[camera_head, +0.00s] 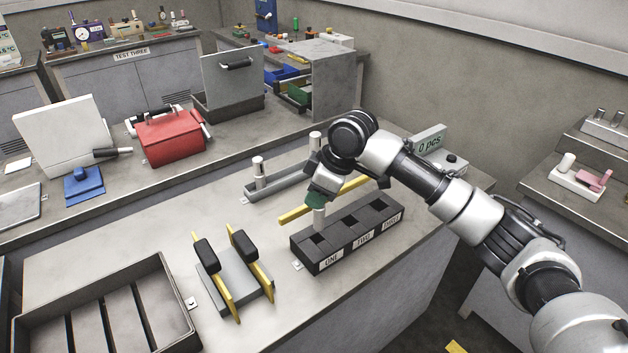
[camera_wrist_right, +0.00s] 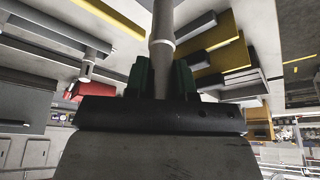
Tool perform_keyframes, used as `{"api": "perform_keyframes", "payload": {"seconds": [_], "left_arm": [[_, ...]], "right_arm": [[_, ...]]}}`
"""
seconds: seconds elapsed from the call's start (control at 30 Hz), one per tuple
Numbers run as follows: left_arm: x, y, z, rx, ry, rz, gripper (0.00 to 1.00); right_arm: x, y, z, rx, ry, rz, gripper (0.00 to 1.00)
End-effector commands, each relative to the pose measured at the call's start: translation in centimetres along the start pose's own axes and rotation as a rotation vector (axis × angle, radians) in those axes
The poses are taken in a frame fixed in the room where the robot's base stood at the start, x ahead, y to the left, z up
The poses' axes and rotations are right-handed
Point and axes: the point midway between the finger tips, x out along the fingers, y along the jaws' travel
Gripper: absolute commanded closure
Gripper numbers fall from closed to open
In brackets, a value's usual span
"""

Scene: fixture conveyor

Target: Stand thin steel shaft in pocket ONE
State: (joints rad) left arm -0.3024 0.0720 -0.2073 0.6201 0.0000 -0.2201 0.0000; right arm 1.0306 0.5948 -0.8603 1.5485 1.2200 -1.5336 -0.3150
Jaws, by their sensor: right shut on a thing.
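The black block (camera_head: 355,247) with pockets labelled ONE, TWO and THREE sits on the bench. Pocket ONE (camera_head: 320,244) is at its left end. My right gripper (camera_head: 318,202), with green fingers, is shut on a steel shaft (camera_head: 319,220). The shaft points down, its lower end at or just above the pocket ONE area; I cannot tell whether it has entered. The shaft (camera_wrist_right: 162,40) also shows between the fingers in the right wrist view, its upper part hidden by the gripper in the head view. My left gripper is not in view.
Behind the block, a grey holder (camera_head: 277,183) carries upright shafts, and a yellow bar (camera_head: 297,214) lies nearby. A grey fixture with yellow rails (camera_head: 225,290) stands left of the block. An empty divided tray (camera_head: 180,309) is at front left. A "0 pcs" sign (camera_head: 430,142) stands behind my arm.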

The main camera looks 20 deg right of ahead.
Motion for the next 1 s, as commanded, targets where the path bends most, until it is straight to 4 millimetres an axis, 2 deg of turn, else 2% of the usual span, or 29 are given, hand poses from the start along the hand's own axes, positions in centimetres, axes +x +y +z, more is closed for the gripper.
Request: {"api": "perform_keyframes", "payload": {"seconds": [0.07,0.2,0.47,0.87,1.0], "left_arm": [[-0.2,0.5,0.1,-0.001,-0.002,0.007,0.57],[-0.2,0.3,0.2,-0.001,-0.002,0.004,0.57],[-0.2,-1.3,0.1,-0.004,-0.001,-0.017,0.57],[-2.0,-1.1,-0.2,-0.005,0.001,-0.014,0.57],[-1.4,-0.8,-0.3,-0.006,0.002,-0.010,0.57]], "right_arm": [[-0.7,0.8,-0.8,-0.045,0.002,-0.017,1.00],[-0.9,1.2,-1.1,-0.082,0.001,-0.033,1.00],[-0.9,1.2,-1.1,-0.084,0.000,-0.034,1.00],[-1.2,1.2,-0.9,-0.082,-0.004,-0.035,1.00],[0.1,1.2,-0.4,-0.081,-0.004,-0.035,1.00]]}}
